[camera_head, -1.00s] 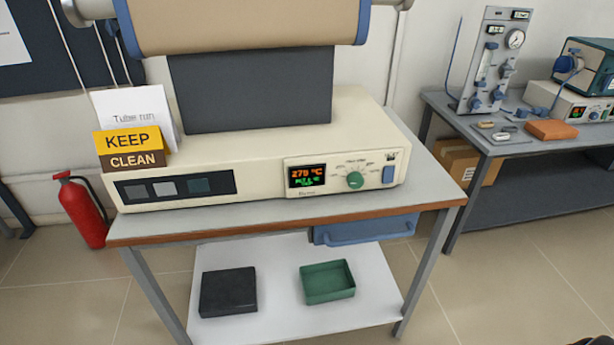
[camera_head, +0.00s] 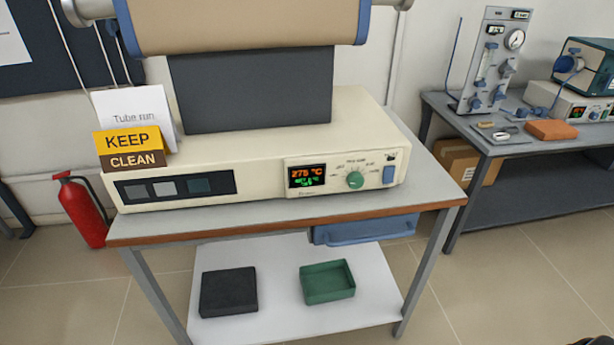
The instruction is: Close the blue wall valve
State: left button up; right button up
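I cannot make out a blue wall valve on the wall in this view. The upright grey panel (camera_head: 489,62) on the right bench carries a round gauge (camera_head: 515,39) and several small blue knobs, but I cannot tell if any of them is the valve. Neither of my grippers is in view.
A cream tube furnace (camera_head: 262,150) with a lit display (camera_head: 307,176) stands on a table (camera_head: 290,214) in front. A red extinguisher (camera_head: 83,212) stands at left. The right bench (camera_head: 505,147) holds an orange block (camera_head: 551,130).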

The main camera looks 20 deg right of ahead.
aim_at(111, 27)
jog(key=i+j+u, duration=1.3)
jog(key=i+u, duration=0.2)
jog(key=i+z, duration=0.35)
jog(key=i+j+z, duration=0.1)
jog(key=i+z, duration=0.25)
jog(key=i, duration=0.15)
jog(key=i+j+z, duration=0.35)
jog(key=i+z, duration=0.25)
jog(key=z, duration=0.2)
jog(key=i+j+z, duration=0.15)
jog(key=z, duration=0.35)
jog(key=i+j+z, duration=0.2)
jog(key=z, duration=0.25)
jog(key=i+j+z, duration=0.3)
jog(key=z, duration=0.2)
jog(key=i+j+z, duration=0.1)
jog(key=j+z, duration=0.35)
jog(key=l, duration=0.1)
